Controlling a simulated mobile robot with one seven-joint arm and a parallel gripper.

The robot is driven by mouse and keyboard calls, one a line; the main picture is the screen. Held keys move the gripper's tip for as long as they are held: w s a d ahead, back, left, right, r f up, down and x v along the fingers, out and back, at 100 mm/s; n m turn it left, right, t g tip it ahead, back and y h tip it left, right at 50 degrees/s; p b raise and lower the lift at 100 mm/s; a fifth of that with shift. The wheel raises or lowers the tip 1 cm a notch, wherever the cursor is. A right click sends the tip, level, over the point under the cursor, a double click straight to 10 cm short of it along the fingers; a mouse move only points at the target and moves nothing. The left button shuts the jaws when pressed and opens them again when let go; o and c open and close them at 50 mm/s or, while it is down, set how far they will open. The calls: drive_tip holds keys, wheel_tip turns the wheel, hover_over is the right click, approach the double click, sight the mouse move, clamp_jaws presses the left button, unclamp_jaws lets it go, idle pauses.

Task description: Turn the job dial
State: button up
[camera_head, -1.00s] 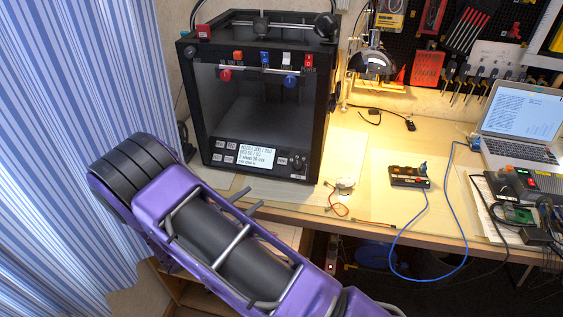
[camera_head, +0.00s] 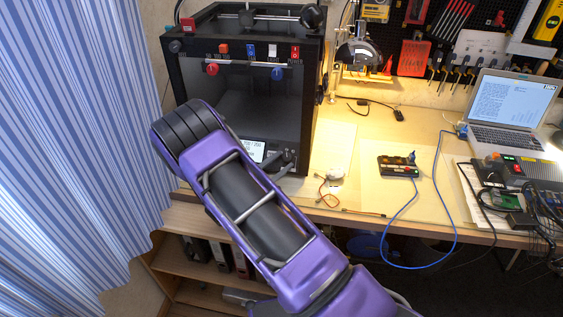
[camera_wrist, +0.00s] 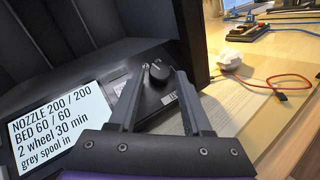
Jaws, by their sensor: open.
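The black 3D printer (camera_head: 245,105) stands on the bench with an open front. In the wrist view, its black dial (camera_wrist: 158,70) sticks up from the lower front panel, right of the lit screen (camera_wrist: 62,122). The screen reads nozzle 200 / 200, bed 60 / 60, 2 wheel 30 min, grey spool in. My gripper (camera_wrist: 161,80) is open and empty, with one finger on each side of the dial in this view. I cannot tell whether either finger touches it. In the head view, my gripper (camera_head: 285,163) is at the panel's right end, and my arm covers much of the panel.
Red (camera_head: 212,69) and blue (camera_head: 277,73) knobs hang on the printer's upper front. Right of the printer lie a white lump (camera_head: 335,173) with a red wire and a small black box (camera_head: 398,166) with a blue cable. A striped curtain (camera_head: 80,150) hangs at left.

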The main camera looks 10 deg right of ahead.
drive_tip(key=shift+w+d, duration=0.25)
drive_tip(key=shift+d, duration=0.05)
drive_tip(key=shift+c, duration=0.3)
clamp_jaws()
drive_tip(key=shift+n+t, duration=0.3)
drive_tip(key=shift+n, duration=0.1)
drive_tip(key=n+t+y, duration=0.2)
drive_tip(key=n, duration=0.1)
drive_tip(key=n+t+p, duration=0.1)
drive_tip(key=n, duration=0.1)
drive_tip(key=shift+s+d+t+y, duration=0.25)
drive_tip(key=shift+s+t+y, duration=0.05)
drive_tip(key=shift+s+y, duration=0.1)
drive_tip(key=n+t+y, duration=0.1)
drive_tip(key=n+y+p, duration=0.1)
drive_tip(key=n, duration=0.1)
drive_tip(key=n+t+y+p, duration=0.1)
drive_tip(key=n+y, duration=0.1)
drive_tip(key=shift+d+t, duration=0.3)
drive_tip(key=shift+d, duration=0.05)
drive_tip(key=shift+s+d+f+n+t+y+p, duration=0.1)
drive_tip(key=shift+n+t+y+p, duration=0.2)
drive_tip(key=shift+n+y+p, duration=0.6)
drive_tip(key=shift+n+y, duration=0.3)
